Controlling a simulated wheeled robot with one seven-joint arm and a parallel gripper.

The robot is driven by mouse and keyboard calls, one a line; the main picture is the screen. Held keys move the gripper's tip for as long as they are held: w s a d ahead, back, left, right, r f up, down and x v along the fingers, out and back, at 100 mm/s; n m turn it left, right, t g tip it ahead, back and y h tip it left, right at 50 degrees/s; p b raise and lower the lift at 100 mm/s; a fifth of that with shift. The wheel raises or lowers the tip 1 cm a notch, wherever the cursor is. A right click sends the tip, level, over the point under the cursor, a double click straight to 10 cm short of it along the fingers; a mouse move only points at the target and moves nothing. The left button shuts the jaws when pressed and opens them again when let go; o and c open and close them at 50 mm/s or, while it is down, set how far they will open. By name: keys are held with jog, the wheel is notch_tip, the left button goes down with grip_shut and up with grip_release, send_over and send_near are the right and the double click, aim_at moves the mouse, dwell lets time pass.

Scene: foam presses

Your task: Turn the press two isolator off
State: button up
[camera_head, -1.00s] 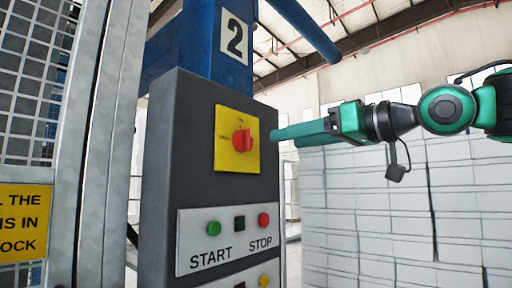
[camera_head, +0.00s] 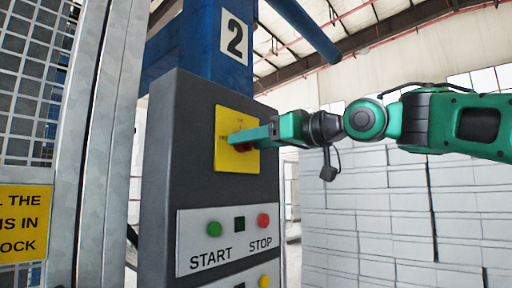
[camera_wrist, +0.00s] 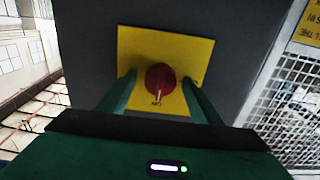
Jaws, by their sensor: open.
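The press two isolator is a red rotary knob (camera_wrist: 160,79) on a yellow plate (camera_head: 226,164), fixed to the upper part of a dark grey control box (camera_head: 182,140). In the wrist view the knob lies between the two green fingers of my gripper (camera_wrist: 160,95), with a gap visible on each side. In the head view my gripper (camera_head: 236,138) is in front of the plate and hides most of the knob. My gripper is open.
Below the isolator are a green START button (camera_head: 214,229) and a red STOP button (camera_head: 263,220). A blue column marked 2 (camera_head: 234,38) rises behind the box. A mesh guard (camera_head: 40,80) with a yellow sign (camera_head: 22,222) stands at the left.

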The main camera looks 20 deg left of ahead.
jog(key=c, duration=1.1)
jog(key=shift+o, duration=0.2)
jog(key=shift+w, duration=0.1)
jog(key=shift+n, duration=0.3)
jog(key=shift+w+d+n, duration=0.1)
jog(key=shift+n, duration=4.2)
jog(key=shift+w+n, duration=0.1)
jog(key=shift+n, duration=4.2)
